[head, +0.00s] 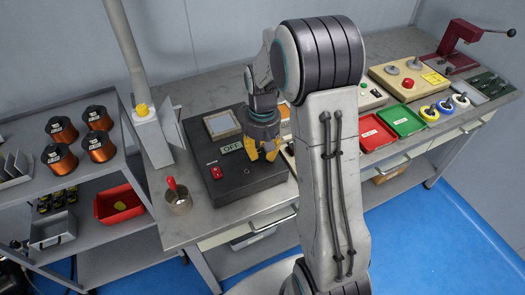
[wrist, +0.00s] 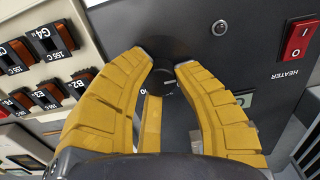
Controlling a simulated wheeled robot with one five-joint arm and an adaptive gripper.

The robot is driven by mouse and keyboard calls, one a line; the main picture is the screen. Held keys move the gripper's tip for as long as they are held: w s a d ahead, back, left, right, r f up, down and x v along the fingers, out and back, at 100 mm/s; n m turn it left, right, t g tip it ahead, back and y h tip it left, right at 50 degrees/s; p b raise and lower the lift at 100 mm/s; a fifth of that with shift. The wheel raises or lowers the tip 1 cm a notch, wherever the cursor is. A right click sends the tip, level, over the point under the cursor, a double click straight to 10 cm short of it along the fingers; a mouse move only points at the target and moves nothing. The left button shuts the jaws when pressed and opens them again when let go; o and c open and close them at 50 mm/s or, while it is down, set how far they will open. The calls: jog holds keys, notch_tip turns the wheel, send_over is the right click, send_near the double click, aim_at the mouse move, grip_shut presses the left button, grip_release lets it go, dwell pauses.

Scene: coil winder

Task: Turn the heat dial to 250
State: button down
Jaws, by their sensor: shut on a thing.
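The black heater box (head: 238,192) stands on the bench in the head view. Its small display (head: 231,147) appears to read OFF. My yellow gripper (head: 263,156) reaches down to the box's top panel, right of the display, and hides the dial there. In the wrist view, the round black heat dial (wrist: 168,82) with a pale pointer mark sits between the fingertips of my gripper (wrist: 163,64), which is shut on it. The dial's scale numbers cannot be read.
A red HEATER switch (wrist: 298,42) is at the right in the wrist view. A metal cup with a red-handled tool (head: 177,198) stands left of the box.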

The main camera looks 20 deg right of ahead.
aim_at(262, 151)
jog(key=shift+s+f, duration=0.1)
jog(key=shift+s, duration=0.05)
jog(key=c, duration=0.9)
grip_release()
notch_tip(262, 151, up, 12)
dwell(0.6)
